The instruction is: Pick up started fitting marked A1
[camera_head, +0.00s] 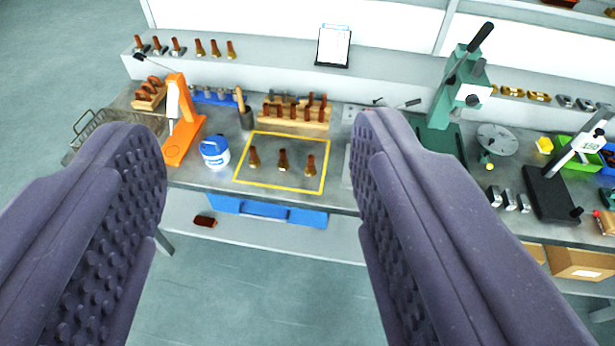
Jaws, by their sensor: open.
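My gripper (255,215) is open and empty, its two purple padded fingers wide apart in the foreground, well short of the workbench. Three small brass fittings with reddish-brown tops stand upright in a row inside a yellow outlined square on the bench: a left one (254,158), a middle one (283,160) and a right one (310,165). They show between my fingers. Similar fittings (215,48) stand on the shelf behind. No A1 mark is legible, so I cannot tell which fitting bears it.
A blue-and-white tub (215,152) and an orange stand (183,120) are left of the square. A wooden rack (296,112) stands behind it. A green press (459,95) is to the right.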

